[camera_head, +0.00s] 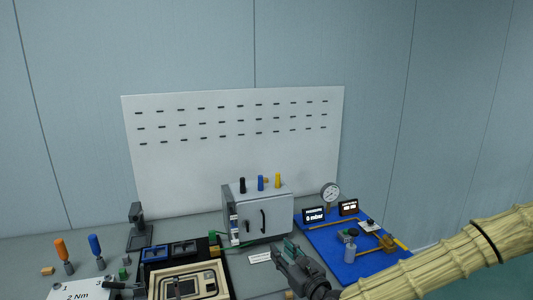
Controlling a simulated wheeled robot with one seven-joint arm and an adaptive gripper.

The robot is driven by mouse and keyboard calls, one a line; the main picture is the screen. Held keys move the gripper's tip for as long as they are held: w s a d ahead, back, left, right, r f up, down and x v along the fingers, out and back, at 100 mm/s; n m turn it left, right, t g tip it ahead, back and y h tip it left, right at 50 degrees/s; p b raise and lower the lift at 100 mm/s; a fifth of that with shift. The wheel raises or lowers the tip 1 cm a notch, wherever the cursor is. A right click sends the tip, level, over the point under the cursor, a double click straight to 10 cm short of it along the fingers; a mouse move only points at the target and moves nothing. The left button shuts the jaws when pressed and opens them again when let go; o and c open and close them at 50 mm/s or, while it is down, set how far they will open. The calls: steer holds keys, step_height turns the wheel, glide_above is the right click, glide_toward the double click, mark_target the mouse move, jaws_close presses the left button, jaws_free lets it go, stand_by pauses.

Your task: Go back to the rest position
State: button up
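My gripper (290,262), dark grey, hangs over the bench at the lower middle, between the grey cabinet and the blue board. My arm, in a ribbed yellowish cover, reaches in from the right edge. The fingers are small and seen at an angle, with teal showing near the tips. I cannot tell whether they are apart, and I see nothing clearly held. A rest position is not marked in view.
A grey cabinet (263,215) carries black, blue and yellow handles on top. The blue board (345,262) holds a gauge (330,193) and displays. A beige fixture (160,288), orange (61,248) and blue (95,245) screwdrivers stand left. A slotted white panel (230,170) stands behind.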

steer(key=s+f+n+g+h+b, duration=0.1)
steer(key=s+f+n+g+b, duration=0.15)
steer(key=s+f+n, duration=0.6)
steer(key=s+f+n+g+h+b, duration=0.15)
steer(key=s+f+g, duration=0.3)
steer(key=f, duration=0.95)
steer(key=s+f+n+g+b, duration=0.1)
steer(key=s+f+n+g, duration=0.1)
steer(key=s+f+n, duration=0.65)
steer(key=s+d+f+n+g+h+b, duration=0.4)
steer(key=s+d+f+n, duration=0.7)
steer(key=s+d+f, duration=0.6)
steer(key=s+d+g+h, duration=0.1)
steer(key=s+g+h, duration=0.1)
steer(key=shift+s+g, duration=0.3)
steer(key=shift+s, duration=0.1)
